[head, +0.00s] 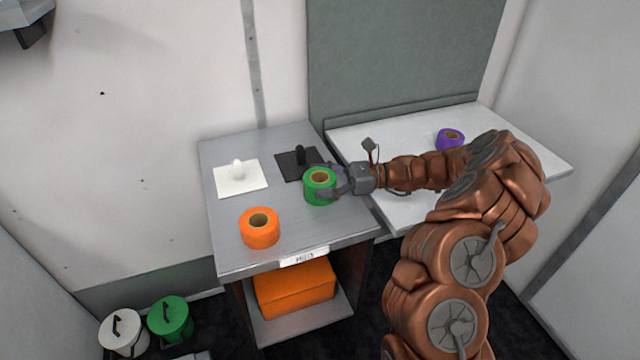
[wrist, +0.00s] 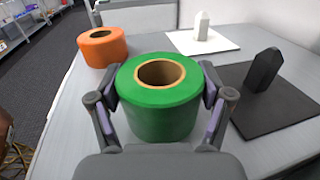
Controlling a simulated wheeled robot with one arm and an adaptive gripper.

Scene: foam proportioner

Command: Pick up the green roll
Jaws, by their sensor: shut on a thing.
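The green roll (head: 319,188) has a brown cardboard core and stands upright at the right side of the grey table. In the wrist view the green roll (wrist: 160,108) sits between the two fingers of my gripper (wrist: 163,97), which is shut on it from both sides. In the head view my gripper (head: 326,180) reaches in from the right. I cannot tell whether the roll's underside touches the table.
An orange roll (head: 259,229) stands front left on the grey table (head: 222,240). A white plate (head: 240,180) and a black plate (head: 293,165), each with an upright peg, lie behind. A purple roll (head: 450,138) is on the white table (head: 510,150). An orange box (head: 295,288) sits below.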

